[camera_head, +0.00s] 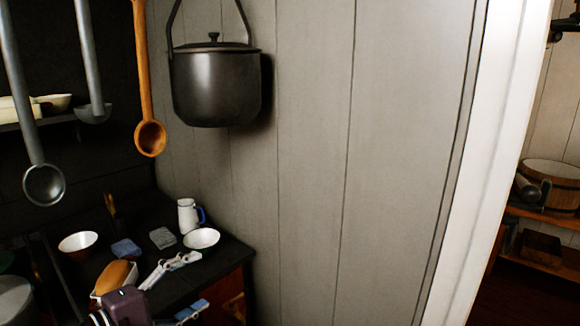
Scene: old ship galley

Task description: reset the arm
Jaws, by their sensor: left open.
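My left gripper (197,283) is low in the head view, over the front part of the dark counter (228,262). Its two fingers are spread apart, and I see nothing held between them. Part of my left arm shows at the bottom edge, in front of a dish with a brown loaf-like thing (117,275). A white bowl (201,238) stands beyond the fingers. My right gripper is not in view.
A white mug (187,216), a blue block (126,248), a grey block (162,238) and another bowl (78,242) stand on the counter. A black pot (216,85) and ladles, one wooden (150,138), hang above. Bare wall panels fill the middle.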

